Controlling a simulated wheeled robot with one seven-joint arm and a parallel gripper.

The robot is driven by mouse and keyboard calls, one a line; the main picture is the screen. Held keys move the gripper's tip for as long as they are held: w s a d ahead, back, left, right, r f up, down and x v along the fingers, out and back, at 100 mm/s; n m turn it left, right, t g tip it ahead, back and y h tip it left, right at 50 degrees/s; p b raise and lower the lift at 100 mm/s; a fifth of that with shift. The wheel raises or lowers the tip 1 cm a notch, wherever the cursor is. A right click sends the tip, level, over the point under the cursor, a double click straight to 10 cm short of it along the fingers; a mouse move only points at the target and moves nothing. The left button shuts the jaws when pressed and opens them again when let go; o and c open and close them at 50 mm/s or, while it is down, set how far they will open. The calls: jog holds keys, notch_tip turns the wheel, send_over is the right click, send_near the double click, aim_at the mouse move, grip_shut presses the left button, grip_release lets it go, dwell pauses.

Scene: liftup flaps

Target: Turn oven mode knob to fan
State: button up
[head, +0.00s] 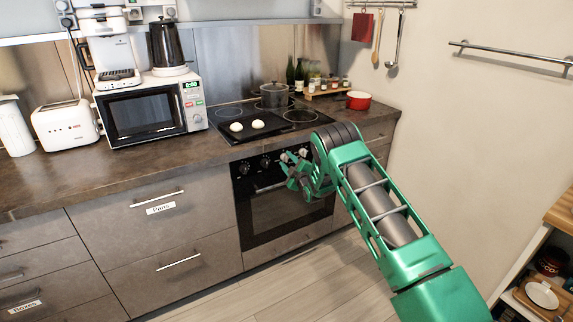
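The oven (262,218) is built in under the counter, with a black front and a glass door. Its control panel has a dark knob (245,168) at the left and another dark knob (265,162) beside it. A lighter knob (303,152) shows farther right, partly behind my arm. Knob markings are too small to read, so I cannot tell which is the mode knob or its setting. My green gripper (288,171) is in front of the right half of the panel. Its fingers are small and overlap the oven, so their opening and any contact are unclear.
The cooktop (232,112) above holds two white round items (247,125) and a pot (274,95). A red pot (358,100) stands at the counter's right end. A microwave (150,112) and toaster (66,125) stand left. The floor (300,292) before the oven is clear.

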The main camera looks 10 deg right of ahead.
jog(key=c, duration=0.6)
